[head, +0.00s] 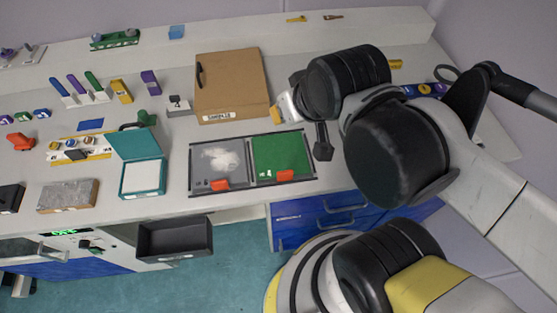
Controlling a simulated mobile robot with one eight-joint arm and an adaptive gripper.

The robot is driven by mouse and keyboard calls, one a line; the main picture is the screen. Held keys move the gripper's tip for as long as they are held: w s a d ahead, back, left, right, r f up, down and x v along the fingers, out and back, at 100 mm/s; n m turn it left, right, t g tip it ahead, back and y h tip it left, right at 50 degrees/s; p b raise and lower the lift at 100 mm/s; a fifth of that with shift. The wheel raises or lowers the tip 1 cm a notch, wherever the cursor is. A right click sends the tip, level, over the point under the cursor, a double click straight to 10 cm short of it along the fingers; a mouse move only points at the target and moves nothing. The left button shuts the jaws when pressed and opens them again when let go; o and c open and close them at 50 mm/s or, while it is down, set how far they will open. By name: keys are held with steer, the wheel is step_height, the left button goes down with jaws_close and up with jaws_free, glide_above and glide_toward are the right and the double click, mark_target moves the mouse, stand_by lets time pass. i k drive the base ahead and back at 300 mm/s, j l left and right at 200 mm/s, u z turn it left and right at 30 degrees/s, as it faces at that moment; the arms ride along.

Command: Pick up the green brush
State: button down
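A green-topped, slim item (95,82) that looks like the green brush leans at the back left of the bench, in a row with similar blue and purple ones; its details are too small to be sure. Another small dark green object (147,119) stands behind the teal box, its shape unclear. My gripper (323,148) shows only as a dark part below my black wrist, over the bench right of the green panel. It is well to the right of the row. Its fingers cannot be made out, and nothing is seen held.
An open teal box (141,177), a tray with white powder (218,165), a green panel (281,157) and a cardboard box (231,84) lie between my gripper and the row. A grey block (67,195) is at the front left. A dark open drawer (174,239) juts out below the bench edge.

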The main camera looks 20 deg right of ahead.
mark_target(151, 121)
steer(key=i+j, duration=0.1)
steer(key=j, duration=0.3)
steer(key=j+u, duration=0.1)
steer(key=j, duration=0.3)
steer(key=i+j+u, duration=0.1)
steer(key=j, duration=0.25)
steer(key=i+j, duration=0.2)
steer(key=j, duration=0.2)
steer(key=i+j+u, duration=0.1)
steer(key=j, duration=0.25)
steer(key=i+j, duration=0.1)
steer(key=j, duration=0.3)
steer(key=u, duration=0.05)
